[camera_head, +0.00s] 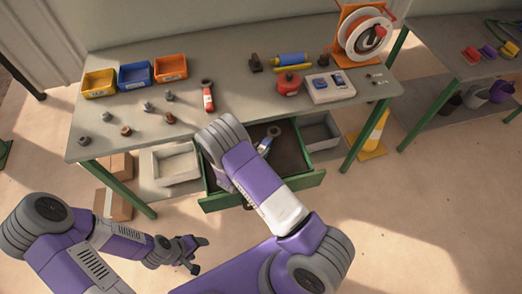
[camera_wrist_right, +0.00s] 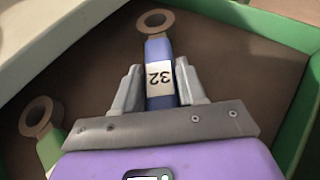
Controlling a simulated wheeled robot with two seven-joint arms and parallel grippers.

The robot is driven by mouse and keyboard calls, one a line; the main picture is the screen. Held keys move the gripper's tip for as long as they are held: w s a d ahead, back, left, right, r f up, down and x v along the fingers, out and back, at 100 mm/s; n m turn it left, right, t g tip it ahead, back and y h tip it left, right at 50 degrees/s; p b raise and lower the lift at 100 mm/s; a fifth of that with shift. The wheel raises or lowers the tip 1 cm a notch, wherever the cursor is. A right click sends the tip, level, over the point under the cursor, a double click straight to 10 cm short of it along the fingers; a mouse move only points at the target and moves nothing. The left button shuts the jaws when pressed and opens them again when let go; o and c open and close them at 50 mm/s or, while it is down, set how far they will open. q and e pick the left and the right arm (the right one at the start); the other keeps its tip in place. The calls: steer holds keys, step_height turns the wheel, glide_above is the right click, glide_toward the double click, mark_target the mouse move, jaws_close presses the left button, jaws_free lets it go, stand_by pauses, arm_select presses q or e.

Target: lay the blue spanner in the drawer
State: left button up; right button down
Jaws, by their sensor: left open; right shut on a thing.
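The blue spanner (camera_wrist_right: 159,50) has a white label reading 32 and a brown ring end. It lies between the fingers of my right gripper (camera_wrist_right: 160,80), which is shut on it, over the brown drawer floor. In the head view its ring end and part of its handle (camera_head: 265,145) show beside my right forearm, which hides the right gripper. The open drawer (camera_head: 309,183) has green walls and sticks out under the workbench. I cannot tell whether the spanner touches the drawer floor. My left gripper (camera_head: 197,256) is open and empty, in front of the bench and left of the drawer.
A green spanner (camera_wrist_right: 48,147) lies in the drawer at the left of the wrist view. The workbench (camera_head: 225,60) holds small bins, bolts, a red spanner (camera_head: 208,97), a cable reel (camera_head: 365,35) and a red can (camera_head: 288,84). A grey bin (camera_head: 176,163) sits left of the drawer.

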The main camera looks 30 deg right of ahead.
steer(key=shift+w+d+f, duration=0.25)
steer(key=shift+d+f, duration=0.15)
steer(key=shift+f, duration=0.25)
steer(key=shift+r, duration=0.1)
steer(key=c, duration=1.1)
jaws_free()
steer(key=shift+f, duration=0.2)
steer(key=o, duration=0.5)
steer(key=shift+c, duration=0.2)
steer(key=shift+r, duration=0.2)
steer(key=v, duration=1.2)
steer(key=shift+p, duration=0.35)
